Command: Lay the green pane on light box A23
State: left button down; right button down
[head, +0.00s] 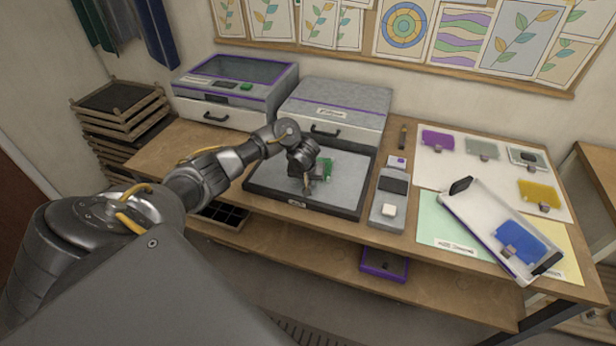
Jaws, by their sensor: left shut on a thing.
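My left gripper (306,188) reaches in from the left, pointing down over the dark-framed light box (346,195) in the middle of the table. It is shut on the small green pane (325,168), which shows just right of the fingers. The pane is over the light box's grey surface; I cannot tell whether it touches it. The gripper hides part of the pane and the exact grip. The light box has a small label on its front edge, too small to read. My right gripper is not in view.
Behind the light box stand two grey cabinets with drawers (345,99). To its right are a narrow grey device (388,209) and a white tray (480,215) with a blue pane (520,241). Purple (438,139) and yellow (540,193) panes lie on a white sheet.

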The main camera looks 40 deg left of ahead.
pick_arm(q)
jog(key=c, duration=1.1)
grip_release()
jog(key=shift+p+v, duration=3.45)
jog(key=shift+v, duration=1.95)
jog(key=shift+r+p, duration=1.35)
jog(key=shift+r, duration=3.15)
